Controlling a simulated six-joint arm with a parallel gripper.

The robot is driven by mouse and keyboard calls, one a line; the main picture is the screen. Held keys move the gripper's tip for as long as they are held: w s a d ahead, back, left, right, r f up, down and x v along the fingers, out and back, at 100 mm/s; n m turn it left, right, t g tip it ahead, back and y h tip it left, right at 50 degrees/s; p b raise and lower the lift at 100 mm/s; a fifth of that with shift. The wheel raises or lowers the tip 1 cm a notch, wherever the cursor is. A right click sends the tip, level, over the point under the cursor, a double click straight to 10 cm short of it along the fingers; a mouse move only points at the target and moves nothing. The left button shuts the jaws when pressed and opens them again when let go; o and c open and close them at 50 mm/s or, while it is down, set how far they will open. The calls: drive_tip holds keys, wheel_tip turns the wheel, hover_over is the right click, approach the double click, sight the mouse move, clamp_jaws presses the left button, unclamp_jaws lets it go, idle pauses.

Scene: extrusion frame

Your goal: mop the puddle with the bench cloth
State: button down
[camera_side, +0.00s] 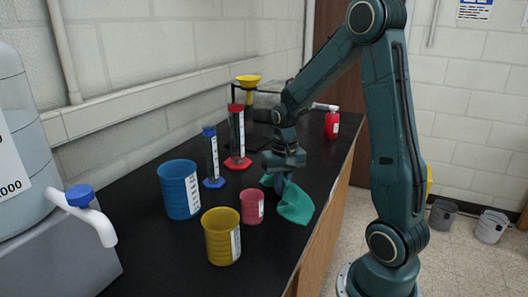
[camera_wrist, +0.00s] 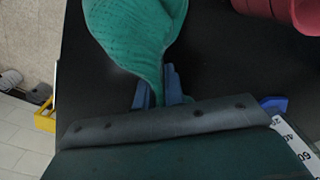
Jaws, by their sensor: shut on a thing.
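The green bench cloth (camera_side: 295,204) is bunched at the black bench top near its front edge, just right of the pink beaker. In the wrist view the cloth (camera_wrist: 135,35) is pinched to a narrow fold between blue fingers and fans out beyond them. My gripper (camera_side: 279,184) points down and is shut on the cloth; its fingers (camera_wrist: 160,88) also show in the wrist view. I cannot tell how much of the cloth touches the bench. I cannot make out a puddle in either view.
A pink beaker (camera_side: 252,207) stands close left of the cloth, with a yellow beaker (camera_side: 222,238) and blue beaker (camera_side: 180,190) beyond. Red-based (camera_side: 237,140) and blue-based (camera_side: 212,160) cylinders stand behind. A red bottle (camera_side: 332,124) is farther back. The bench edge is near.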

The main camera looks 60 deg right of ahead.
sight(267, 195)
drive_tip(key=shift+a, duration=0.85)
drive_tip(key=w, duration=0.4)
drive_tip(key=shift+d, duration=6.15)
wheel_tip(267, 195, up, 11)
drive_tip(key=shift+s+f, duration=0.1)
drive_tip(key=shift+f, duration=0.05)
drive_tip(key=s+a, duration=0.8)
drive_tip(key=a, duration=0.4)
drive_tip(key=shift+f, duration=0.1)
